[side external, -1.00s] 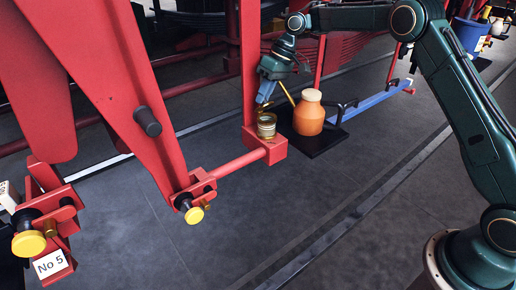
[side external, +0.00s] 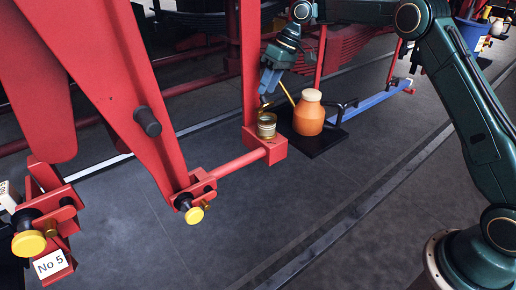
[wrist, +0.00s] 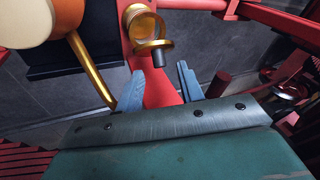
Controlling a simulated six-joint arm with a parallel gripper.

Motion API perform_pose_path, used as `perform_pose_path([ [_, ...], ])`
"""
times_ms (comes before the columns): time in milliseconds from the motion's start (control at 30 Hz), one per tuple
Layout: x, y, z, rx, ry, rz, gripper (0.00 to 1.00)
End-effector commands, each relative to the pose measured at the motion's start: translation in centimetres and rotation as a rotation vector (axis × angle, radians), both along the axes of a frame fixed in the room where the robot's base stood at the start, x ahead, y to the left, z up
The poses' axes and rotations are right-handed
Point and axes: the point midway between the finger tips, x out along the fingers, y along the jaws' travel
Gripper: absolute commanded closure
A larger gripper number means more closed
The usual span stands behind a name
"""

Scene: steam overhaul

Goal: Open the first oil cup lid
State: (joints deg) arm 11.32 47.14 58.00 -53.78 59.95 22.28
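The brass oil cup (side external: 266,127) stands on a red block at the end of the red rod. In the wrist view its brass parts (wrist: 138,20) show at the top centre, with a brass ring (wrist: 152,46) and a dark stub beside the ring. I cannot tell for sure which part is the lid or how far it is open. My gripper (wrist: 160,85) has its two blue fingers spread apart with nothing held between them. The brass parts lie just beyond the fingertips. In the side view my gripper (side external: 264,100) is just above the cup; contact is unclear.
An orange bottle with a cream cap (side external: 309,113) stands close to the right of the cup on a dark tray (side external: 318,143). Its brass spout (wrist: 90,70) slants close to my left finger. A red post (side external: 250,70) rises behind the cup. The floor in front is clear.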

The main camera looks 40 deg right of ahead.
Motion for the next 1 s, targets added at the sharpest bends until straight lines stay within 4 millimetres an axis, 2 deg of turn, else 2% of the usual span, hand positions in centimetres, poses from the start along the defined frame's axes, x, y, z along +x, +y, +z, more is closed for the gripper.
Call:
perform_pose_path([
  [200,-0.3,-0.9,2.1,-0.002,-0.003,0.001,0.62],
  [500,-0.4,-1.3,3.5,0.004,-0.002,0.002,0.62],
  [1000,-0.6,-1.7,4.2,0.000,-0.001,0.002,0.62],
])
